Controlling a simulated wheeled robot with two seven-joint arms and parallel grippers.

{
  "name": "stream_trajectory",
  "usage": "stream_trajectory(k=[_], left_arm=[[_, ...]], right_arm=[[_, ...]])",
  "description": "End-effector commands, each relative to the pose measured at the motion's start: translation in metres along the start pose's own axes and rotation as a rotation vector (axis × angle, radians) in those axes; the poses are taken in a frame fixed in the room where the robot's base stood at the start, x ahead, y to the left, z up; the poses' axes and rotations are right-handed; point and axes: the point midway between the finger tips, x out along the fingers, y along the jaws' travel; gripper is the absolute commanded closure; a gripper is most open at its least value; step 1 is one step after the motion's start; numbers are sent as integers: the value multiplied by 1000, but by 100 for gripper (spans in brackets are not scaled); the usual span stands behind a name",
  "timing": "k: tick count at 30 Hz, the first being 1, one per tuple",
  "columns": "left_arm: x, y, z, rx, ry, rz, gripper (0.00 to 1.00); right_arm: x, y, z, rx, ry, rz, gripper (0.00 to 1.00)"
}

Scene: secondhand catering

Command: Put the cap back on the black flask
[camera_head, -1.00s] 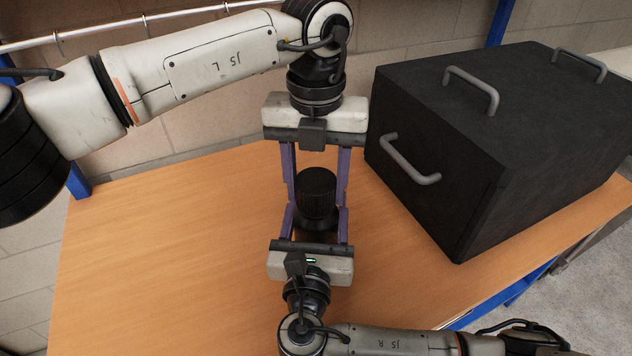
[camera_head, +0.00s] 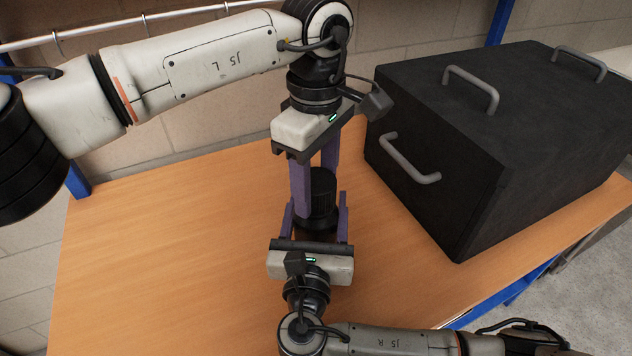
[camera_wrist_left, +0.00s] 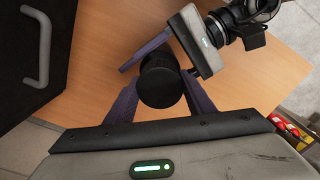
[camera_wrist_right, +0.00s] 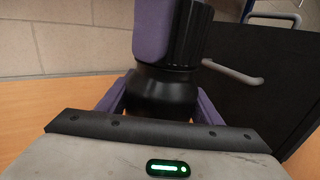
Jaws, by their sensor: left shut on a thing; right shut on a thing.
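The black flask (camera_head: 316,222) stands upright on the wooden table, mostly hidden between the grippers; its dark shoulder shows in the right wrist view (camera_wrist_right: 163,88). The ribbed black cap (camera_head: 322,188) sits upright over the flask's top, with no gap visible; how tightly it sits cannot be told. My left gripper (camera_head: 315,192) reaches down from above, its purple fingers shut on the cap, also seen from above in the left wrist view (camera_wrist_left: 160,82). My right gripper (camera_head: 316,218) comes from the near side, low, shut around the flask body.
A large black box (camera_head: 440,150) with grey handles stands close to the right of the grippers. The wooden table (camera_head: 170,250) is clear on the left. A brick wall and a rail with hooks (camera_head: 140,20) are behind. Blue posts stand at the back.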

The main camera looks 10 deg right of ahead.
Motion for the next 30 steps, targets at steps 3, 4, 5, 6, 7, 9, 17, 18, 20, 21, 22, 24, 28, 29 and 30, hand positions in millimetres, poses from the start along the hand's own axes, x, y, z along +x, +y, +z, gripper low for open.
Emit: stream_trajectory(k=[3,4,5,6,7,9,17,18,20,21,22,24,28,29,30], left_arm=[[0,0,0,-4,0,0,50],[0,0,0,-4,0,0,45],[0,0,0,-4,0,0,40],[0,0,0,-5,0,0,33],[0,0,0,-5,0,0,30],[0,0,0,-6,0,0,30],[-3,0,0,-7,0,1,30],[-6,0,0,-7,1,1,30],[-14,0,0,-7,1,1,30],[-20,0,0,-7,1,2,30],[-26,1,0,-7,1,3,30],[-41,1,0,-8,2,4,30],[-70,1,0,-7,2,4,30],[-76,0,0,-7,2,3,30],[-84,1,0,-8,1,3,30]], right_arm=[[0,0,0,0,0,0,100],[0,0,0,0,0,0,100],[0,0,0,0,0,0,100],[0,0,0,0,0,0,100],[0,0,0,0,0,0,100],[0,0,0,0,0,0,100],[0,0,0,0,0,0,100],[0,0,0,0,0,0,100],[0,0,0,0,0,0,100],[0,0,0,0,0,0,100],[0,0,0,0,0,0,100],[0,0,0,0,0,0,100],[0,0,0,0,0,0,100],[0,0,0,0,0,0,100],[0,0,0,0,0,0,100]])
